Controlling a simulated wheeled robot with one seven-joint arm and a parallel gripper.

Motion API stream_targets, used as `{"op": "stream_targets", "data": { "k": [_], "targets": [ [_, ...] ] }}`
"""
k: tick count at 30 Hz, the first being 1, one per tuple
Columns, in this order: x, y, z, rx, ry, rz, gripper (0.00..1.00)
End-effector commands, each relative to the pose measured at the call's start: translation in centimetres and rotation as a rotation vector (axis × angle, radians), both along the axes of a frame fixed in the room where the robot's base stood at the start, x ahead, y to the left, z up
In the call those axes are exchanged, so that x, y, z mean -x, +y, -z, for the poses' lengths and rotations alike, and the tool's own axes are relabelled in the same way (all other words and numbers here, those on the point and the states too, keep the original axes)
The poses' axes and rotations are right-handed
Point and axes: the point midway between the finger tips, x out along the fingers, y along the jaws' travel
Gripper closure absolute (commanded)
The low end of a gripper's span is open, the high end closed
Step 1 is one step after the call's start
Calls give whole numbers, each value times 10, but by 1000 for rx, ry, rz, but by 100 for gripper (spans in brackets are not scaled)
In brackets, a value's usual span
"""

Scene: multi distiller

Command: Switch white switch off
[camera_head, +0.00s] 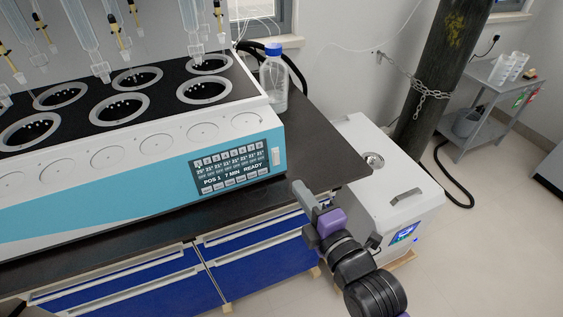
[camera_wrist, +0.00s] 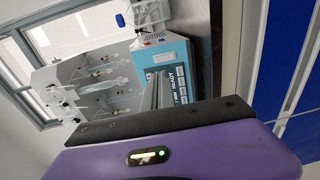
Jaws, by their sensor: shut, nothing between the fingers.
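The white switch (camera_head: 276,157) is a small upright rocker at the right end of the multi distiller's teal front panel. It sits just right of the dark display (camera_head: 230,168), which reads "POS 1 7 MIN READY". In the wrist view the scene is turned, and the switch (camera_wrist: 164,58) appears as a pale strip beyond my fingers. The multi distiller (camera_head: 130,190) stands on a black bench. My gripper (camera_head: 298,187) is shut and empty, in front of and slightly below right of the switch, apparently apart from it. Its closed fingers (camera_wrist: 157,85) point towards the panel.
A blue-capped bottle (camera_head: 273,78) stands behind the distiller's right end. Blue drawers (camera_head: 260,250) lie under the black bench top (camera_head: 315,140). A white unit (camera_head: 385,190) stands on the floor right of the bench, near my arm. A chained dark cylinder (camera_head: 440,80) is behind it.

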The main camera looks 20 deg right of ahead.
Motion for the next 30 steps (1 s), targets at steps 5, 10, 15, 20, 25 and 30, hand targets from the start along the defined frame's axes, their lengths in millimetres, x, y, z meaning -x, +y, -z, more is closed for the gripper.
{"op": "stream_targets", "data": {
  "k": [5, 10, 15, 20, 25, 30],
  "targets": [
    [-35, 1, 0, 0, -4, 0, 100],
    [-65, 2, 2, -1, -2, 0, 100],
    [-89, 3, 4, 0, -1, 0, 100],
    [-101, 3, 5, 0, -1, 0, 100],
    [-104, 4, 6, 0, 0, 0, 100],
    [-104, 3, 6, 0, 0, 0, 100]
  ]
}}
